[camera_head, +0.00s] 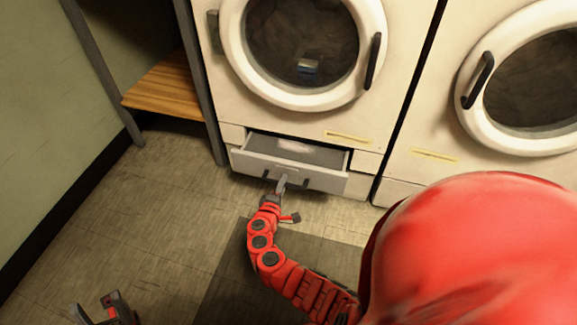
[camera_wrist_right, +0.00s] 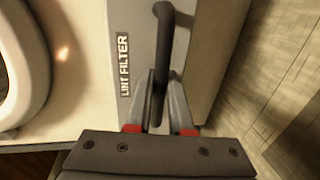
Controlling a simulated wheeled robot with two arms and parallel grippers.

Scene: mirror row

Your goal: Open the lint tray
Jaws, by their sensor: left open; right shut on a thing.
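The lint tray (camera_head: 328,180) is a shallow grey drawer at the bottom of the left machine in the head view. It stands partly pulled out, and a pale pinkish patch shows inside it. Its dark handle (camera_wrist_right: 165,50) runs between the fingers of my right gripper (camera_wrist_right: 160,100) in the right wrist view, beside a "LINT FILTER" label (camera_wrist_right: 124,66). My right gripper is shut on this handle and also shows at the tray's front in the head view (camera_head: 281,184). My left gripper (camera_head: 98,308) is open and empty, low over the floor at the bottom left.
The left machine (camera_head: 290,118) has a closed round door above the tray. Another machine (camera_head: 425,135) stands to the right. A wooden shelf (camera_head: 165,88) with grey posts stands at the left. A dark mat (camera_head: 225,285) lies on the floor in front; tiled floor is clear at the left.

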